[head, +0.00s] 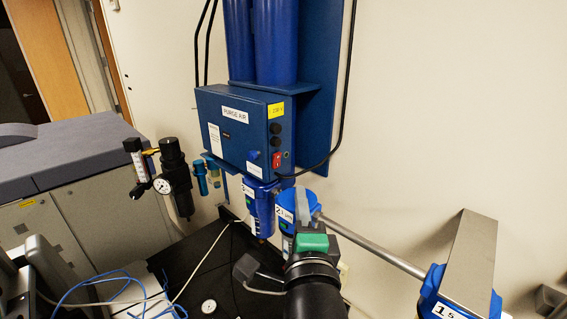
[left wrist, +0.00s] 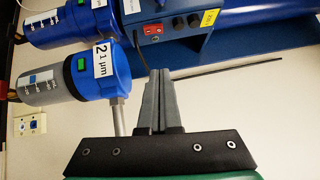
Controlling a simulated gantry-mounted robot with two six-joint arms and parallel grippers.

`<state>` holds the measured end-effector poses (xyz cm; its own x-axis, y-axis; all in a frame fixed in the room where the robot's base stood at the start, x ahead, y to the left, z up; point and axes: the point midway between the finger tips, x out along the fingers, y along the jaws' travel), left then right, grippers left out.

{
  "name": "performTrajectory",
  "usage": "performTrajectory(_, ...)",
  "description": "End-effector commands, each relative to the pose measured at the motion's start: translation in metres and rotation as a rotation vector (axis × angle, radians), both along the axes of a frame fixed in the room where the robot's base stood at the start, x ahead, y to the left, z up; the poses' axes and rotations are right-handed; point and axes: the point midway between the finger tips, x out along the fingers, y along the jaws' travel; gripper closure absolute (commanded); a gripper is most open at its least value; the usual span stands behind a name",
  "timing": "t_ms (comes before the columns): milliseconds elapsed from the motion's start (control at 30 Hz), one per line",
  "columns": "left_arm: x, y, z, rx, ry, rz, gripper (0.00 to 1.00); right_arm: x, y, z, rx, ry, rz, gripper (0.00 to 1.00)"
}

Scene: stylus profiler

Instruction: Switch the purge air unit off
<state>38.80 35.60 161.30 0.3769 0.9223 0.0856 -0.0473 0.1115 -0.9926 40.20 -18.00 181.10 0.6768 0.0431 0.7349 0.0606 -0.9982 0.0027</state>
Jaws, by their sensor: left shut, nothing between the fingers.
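The purge air unit (head: 225,135) is a blue box on the wall with a "PURGE AIR" label. A red rocker switch (head: 277,159) sits low on its right-hand face, and also shows in the left wrist view (left wrist: 153,29). Which way the rocker is tipped is too small to tell. My left gripper (head: 302,200) is below and to the right of the switch in the head view. In the left wrist view its two grey fingers (left wrist: 158,74) are together and empty, pointing toward the switch with a gap between. My right gripper is not in view.
Blue filter housings (head: 262,205) hang under the unit; one marked "2" (left wrist: 93,72) stands close left of my fingers. A metal pipe (head: 370,246) runs right from the filters. A black cable (head: 340,120) loops beside the unit. A gauge (head: 163,186) hangs left.

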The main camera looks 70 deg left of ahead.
Motion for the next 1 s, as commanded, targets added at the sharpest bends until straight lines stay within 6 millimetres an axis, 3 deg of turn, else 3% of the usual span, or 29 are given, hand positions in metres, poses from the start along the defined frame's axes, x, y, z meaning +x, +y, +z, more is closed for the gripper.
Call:
performTrajectory(333, 0.027, 0.071, 0.011, -0.001, 0.003, 0.005, 1.00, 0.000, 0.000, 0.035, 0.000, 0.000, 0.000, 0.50)
performTrajectory(500, 0.018, 0.096, 0.014, -0.001, 0.002, 0.003, 1.00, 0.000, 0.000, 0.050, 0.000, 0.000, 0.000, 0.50)
performTrajectory(700, 0.013, 0.107, 0.012, -0.001, 0.000, 0.000, 1.00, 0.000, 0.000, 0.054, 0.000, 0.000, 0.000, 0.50)
performTrajectory(1000, 0.014, 0.107, 0.011, -0.001, 0.000, -0.001, 1.00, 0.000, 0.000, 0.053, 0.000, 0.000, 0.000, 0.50)
